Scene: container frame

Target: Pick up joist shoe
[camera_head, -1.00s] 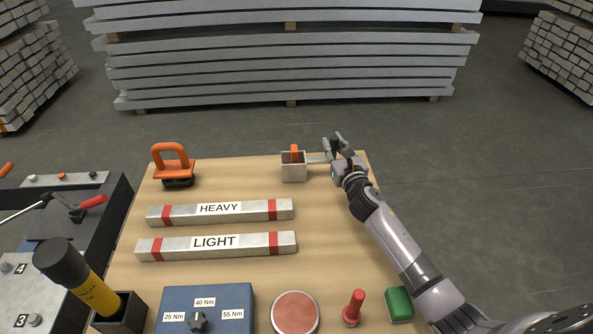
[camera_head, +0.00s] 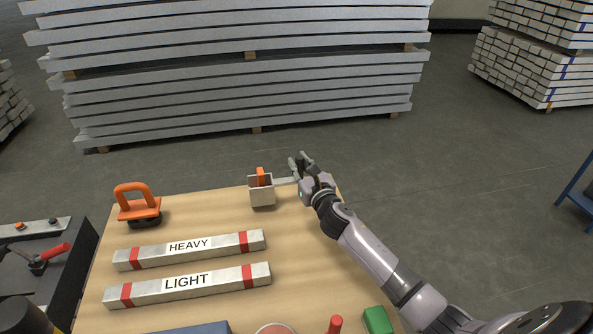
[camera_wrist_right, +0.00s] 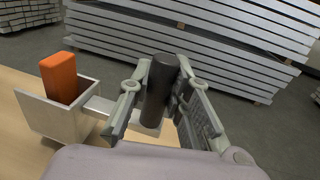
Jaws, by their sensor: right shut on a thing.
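The joist shoe (camera_head: 262,195) is a pale metal open box with an orange block (camera_head: 260,177) standing up in it. It is at the back of the wooden table. In the right wrist view the shoe (camera_wrist_right: 60,120) is on the left, and a flat metal strip runs from it to a dark cylindrical handle (camera_wrist_right: 160,88). My right gripper (camera_head: 300,166) is shut on that handle, with one finger on each side, as the right wrist view (camera_wrist_right: 160,95) shows. The shoe appears slightly above the tabletop; the gap itself is hard to see. My left gripper is not in view.
An orange-handled suction lifter (camera_head: 138,204) stands at the table's back left. The HEAVY bar (camera_head: 190,248) and LIGHT bar (camera_head: 187,285) lie in front of the shoe. A green block (camera_head: 378,321) is at the front right. The floor behind is open up to the stacked slabs (camera_head: 250,90).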

